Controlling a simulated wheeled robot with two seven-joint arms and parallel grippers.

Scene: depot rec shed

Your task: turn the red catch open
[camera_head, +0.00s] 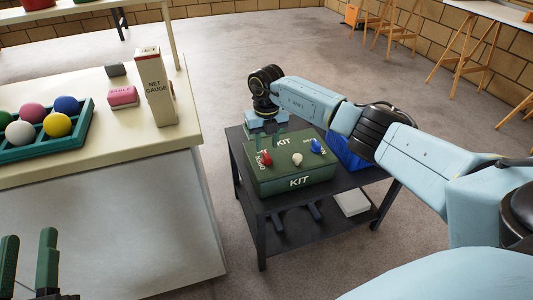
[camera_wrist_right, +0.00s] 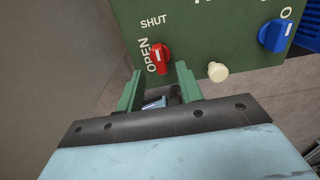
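The green kit box (camera_head: 290,178) sits on a dark cart. Its red catch (camera_head: 265,159) is at the left of the lid; in the right wrist view the red catch (camera_wrist_right: 160,60) stands between the words SHUT and OPEN, its white mark running roughly up toward SHUT. A cream knob (camera_wrist_right: 218,72) and a blue catch (camera_wrist_right: 274,35) are to its right. My right gripper (camera_wrist_right: 160,72) is open and empty, its fingertips just short of the red catch in that view; contact is not visible. My left gripper (camera_head: 28,250) is open and empty at the lower left, far from the box.
A blue bin (camera_head: 347,152) stands beside the box on the cart (camera_head: 262,222). The lower shelf holds a white item (camera_head: 352,202). To the left, a cream table (camera_head: 110,150) carries a ball tray (camera_head: 45,147), a pink block (camera_head: 123,96) and a NET GAUGE box (camera_head: 156,90).

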